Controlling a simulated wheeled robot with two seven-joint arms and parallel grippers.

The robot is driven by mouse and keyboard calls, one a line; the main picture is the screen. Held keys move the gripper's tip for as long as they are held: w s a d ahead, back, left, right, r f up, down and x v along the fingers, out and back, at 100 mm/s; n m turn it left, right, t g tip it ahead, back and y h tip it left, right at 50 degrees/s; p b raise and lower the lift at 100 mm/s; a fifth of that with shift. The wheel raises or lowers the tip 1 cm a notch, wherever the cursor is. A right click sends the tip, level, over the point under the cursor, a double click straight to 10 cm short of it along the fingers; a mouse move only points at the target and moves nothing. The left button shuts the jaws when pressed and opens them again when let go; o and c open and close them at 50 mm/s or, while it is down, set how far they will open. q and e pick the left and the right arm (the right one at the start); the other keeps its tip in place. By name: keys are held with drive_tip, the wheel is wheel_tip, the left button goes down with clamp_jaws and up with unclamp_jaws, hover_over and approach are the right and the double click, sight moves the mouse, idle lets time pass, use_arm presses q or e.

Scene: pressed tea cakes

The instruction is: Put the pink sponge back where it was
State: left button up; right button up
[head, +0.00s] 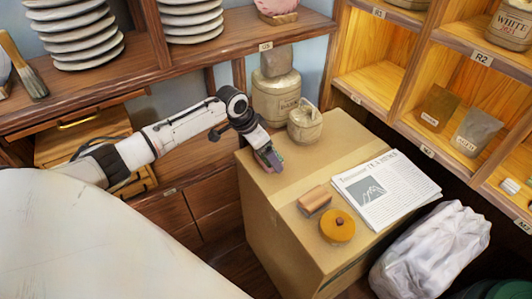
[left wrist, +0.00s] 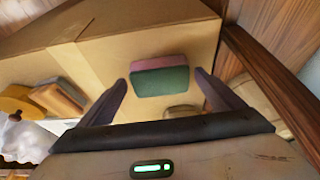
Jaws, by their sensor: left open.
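The pink sponge (left wrist: 160,62), with a green layer (left wrist: 160,83), lies on the cardboard box (head: 262,200) in the left wrist view. My left gripper (left wrist: 161,82) is open, with one finger on each side of the sponge and a visible gap to each. In the head view my left gripper (head: 268,160) points down over the box's left part, and the sponge is mostly hidden by it there. My right gripper is in neither view.
On the box are a cloth-tied jar (head: 304,126), a newspaper (head: 385,190), a brown block (head: 314,200) and a yellow round thing (head: 338,227). A large jar (head: 275,100) stands behind. A white crumpled bag (head: 428,250) is at right. Stacked plates (head: 80,40) fill the shelf.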

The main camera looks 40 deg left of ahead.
use_arm(q)
drive_tip(key=p+v, duration=0.1)
drive_tip(key=v, duration=1)
drive_tip(key=shift+s+r, duration=0.2)
drive_tip(key=shift+r, duration=0.05)
drive_tip(key=s+d+f+m, duration=0.2)
drive_tip(key=s+d+f, duration=0.85)
drive_tip(key=d, duration=0.35)
drive_tip(key=s+d+r+n+y, duration=0.15)
drive_tip(key=s+n, duration=0.35)
drive_tip(key=s, duration=1.2)
drive_tip(key=w+d+f+t+h, duration=0.1)
drive_tip(key=w+d+f+t, duration=0.1)
drive_tip(key=f, duration=0.3)
drive_tip(key=w+d+f+t+h, duration=0.1)
drive_tip(key=w+d+f+t, duration=0.1)
drive_tip(key=f, duration=0.3)
drive_tip(key=shift+w+d+f+m, duration=0.25)
drive_tip(key=shift+d+f+m, duration=0.15)
drive_tip(key=shift+d, duration=0.4)
